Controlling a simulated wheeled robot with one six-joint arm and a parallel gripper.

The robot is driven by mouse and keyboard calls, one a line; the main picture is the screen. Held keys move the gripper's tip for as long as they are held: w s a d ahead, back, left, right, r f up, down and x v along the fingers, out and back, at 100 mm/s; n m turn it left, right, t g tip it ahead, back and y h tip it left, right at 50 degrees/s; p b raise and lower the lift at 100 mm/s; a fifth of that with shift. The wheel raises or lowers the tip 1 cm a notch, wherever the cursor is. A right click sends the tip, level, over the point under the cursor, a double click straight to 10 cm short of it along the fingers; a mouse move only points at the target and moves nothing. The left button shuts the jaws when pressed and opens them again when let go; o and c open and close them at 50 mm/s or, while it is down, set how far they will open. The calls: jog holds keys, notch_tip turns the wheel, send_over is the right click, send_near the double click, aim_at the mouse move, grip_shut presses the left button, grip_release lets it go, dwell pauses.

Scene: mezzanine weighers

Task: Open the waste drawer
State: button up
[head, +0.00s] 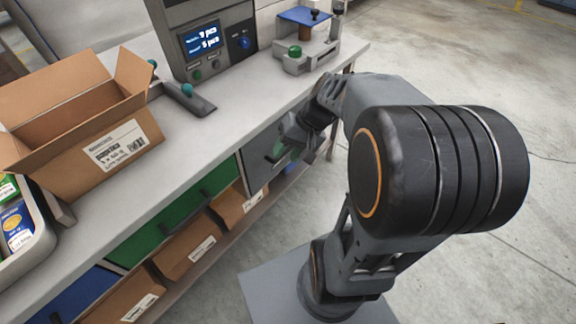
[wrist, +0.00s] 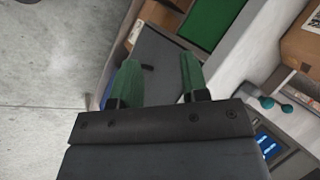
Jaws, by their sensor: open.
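A grey drawer (head: 257,152) sits under the right end of the bench, its front flush with the bench and looking shut. I see no readable waste label on any drawer. My gripper (head: 284,150) is at the grey drawer's front and hides part of it. In the wrist view my gripper (wrist: 160,62) has two green fingers spread apart, pointing at the grey drawer front (wrist: 168,78). A small dark handle (wrist: 148,67) shows between the fingers, closer to the left one. I cannot tell whether the fingers touch it.
A green drawer (head: 175,213) and a blue drawer (head: 75,300) lie further left. Cardboard bins (head: 188,258) stand on a shelf below. An open carton (head: 88,130), a weigher (head: 208,42) and a small fixture (head: 305,50) stand on the bench.

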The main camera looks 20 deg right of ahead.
jog(key=w+d+f+m+t+y+b, duration=0.2)
jog(key=w+d+f+b, duration=0.15)
jog(key=f, duration=0.25)
jog(key=w+d+f+m+t+y+b, duration=0.1)
jog(key=w+d+f+t+y+b, duration=0.15)
jog(key=d+f+b, duration=0.35)
jog(key=m+t+y+b, duration=0.1)
jog(key=m+t+b, duration=0.2)
jog(key=t+b, duration=0.2)
send_near(286, 151)
jog(key=x, duration=0.3)
jog(key=b+x, duration=0.1)
jog(key=x, duration=0.2)
jog(key=b+x, duration=0.1)
jog(key=x, duration=0.3)
jog(key=shift+w+d+f, duration=0.15)
jog(key=shift+f, duration=0.2)
grip_shut()
